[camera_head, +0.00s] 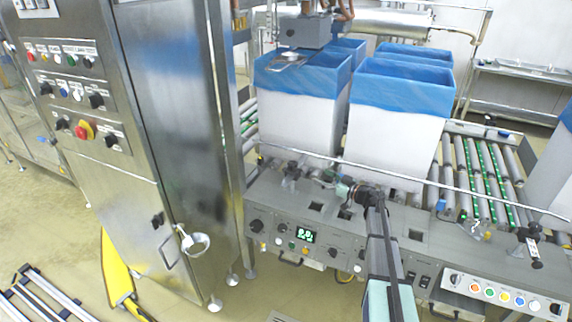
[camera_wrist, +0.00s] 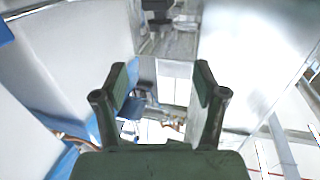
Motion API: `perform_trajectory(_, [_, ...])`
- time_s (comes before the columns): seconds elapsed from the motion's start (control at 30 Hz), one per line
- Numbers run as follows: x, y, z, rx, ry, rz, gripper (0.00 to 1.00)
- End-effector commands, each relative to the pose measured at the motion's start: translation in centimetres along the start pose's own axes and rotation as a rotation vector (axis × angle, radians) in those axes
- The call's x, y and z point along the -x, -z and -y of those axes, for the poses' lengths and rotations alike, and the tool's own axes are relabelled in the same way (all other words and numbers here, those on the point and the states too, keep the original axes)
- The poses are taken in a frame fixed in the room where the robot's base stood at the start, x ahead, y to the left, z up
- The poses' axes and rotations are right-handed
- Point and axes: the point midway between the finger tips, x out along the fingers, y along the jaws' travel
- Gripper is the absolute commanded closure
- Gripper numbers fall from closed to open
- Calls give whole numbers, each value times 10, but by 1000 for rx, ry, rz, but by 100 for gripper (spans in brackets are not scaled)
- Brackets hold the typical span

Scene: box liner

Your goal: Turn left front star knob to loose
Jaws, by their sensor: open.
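The left front star knob appears to be the small dark knob on the clamp (camera_head: 291,171) at the left end of the front guide rail, in the head view. It is too small there to make out its lobes or its setting. My gripper (camera_head: 340,188) is to the right of this clamp, above the machine's front ledge, and apart from it. In the wrist view my gripper (camera_wrist: 158,95) has two green-padded fingers spread apart, with nothing held between them. A dark fitting (camera_wrist: 158,12) shows beyond the fingers at the top; I cannot tell whether it is the knob.
White boxes with blue liners (camera_head: 402,90) stand behind the guide rail (camera_head: 465,187). A tall steel cabinet (camera_head: 178,110) rises at the left. Another clamp with a dark knob (camera_head: 530,250) sits at the rail's right end. Buttons and a display (camera_head: 303,236) line the front panel.

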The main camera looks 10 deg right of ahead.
Motion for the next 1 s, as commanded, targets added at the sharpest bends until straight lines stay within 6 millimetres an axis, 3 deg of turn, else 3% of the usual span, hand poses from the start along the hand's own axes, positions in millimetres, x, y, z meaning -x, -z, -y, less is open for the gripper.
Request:
perform_trajectory(0.6, [-120, 1, -1, 0, 4, 0, 29])
perform_trajectory(0.8, [-146, 1, 0, 0, 3, -1, 29])
perform_trajectory(1.0, [-156, 0, 0, 0, 1, 0, 29])
